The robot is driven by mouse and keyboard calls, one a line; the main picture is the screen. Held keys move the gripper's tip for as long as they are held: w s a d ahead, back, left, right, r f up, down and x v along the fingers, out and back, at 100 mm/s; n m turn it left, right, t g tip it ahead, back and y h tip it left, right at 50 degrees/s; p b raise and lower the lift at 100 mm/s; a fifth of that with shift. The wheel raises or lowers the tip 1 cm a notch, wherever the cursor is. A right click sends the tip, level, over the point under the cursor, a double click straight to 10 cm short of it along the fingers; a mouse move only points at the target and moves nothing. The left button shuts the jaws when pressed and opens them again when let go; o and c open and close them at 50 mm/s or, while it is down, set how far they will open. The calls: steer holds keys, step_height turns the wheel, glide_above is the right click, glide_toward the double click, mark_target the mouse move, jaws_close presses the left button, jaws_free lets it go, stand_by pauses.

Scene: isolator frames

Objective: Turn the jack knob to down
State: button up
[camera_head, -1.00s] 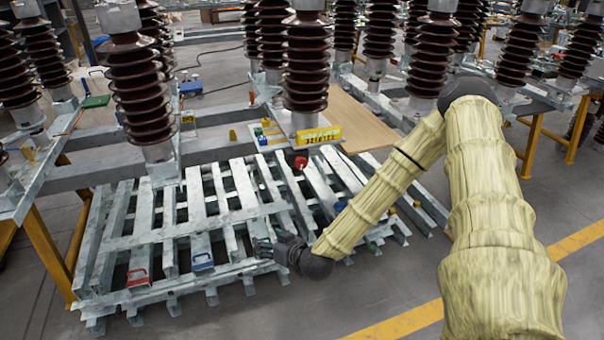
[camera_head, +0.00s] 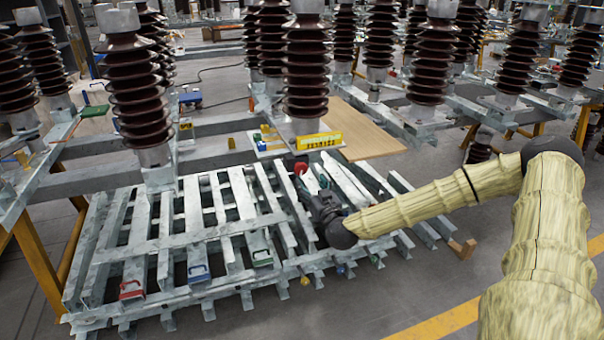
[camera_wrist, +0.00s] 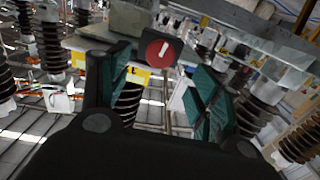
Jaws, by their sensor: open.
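The jack knob (camera_wrist: 160,54) is a red round face with a white mark on a dark square body. In the wrist view it lies ahead, between and a little beyond my two fingertips. The white mark runs close to upright, leaning slightly right in that view. In the head view the red knob (camera_head: 300,168) sits below the yellow labelled block (camera_head: 318,141). My gripper (camera_head: 314,190) is just below and right of it, pointing up toward it. In the wrist view my gripper (camera_wrist: 155,80) has its green-padded fingers apart, with nothing between them. Contact with the knob is not visible.
Stacked grey steel rails (camera_head: 180,240) lie below and left of my gripper. Tall brown insulators (camera_head: 306,70) stand behind the knob. A wooden board (camera_head: 365,130) lies at the back right. Open floor (camera_head: 400,285) is at the front right.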

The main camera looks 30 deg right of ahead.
mark_target(302, 171)
steer(key=x, duration=0.9)
steer(key=shift+a, duration=0.1)
steer(key=c, duration=1)
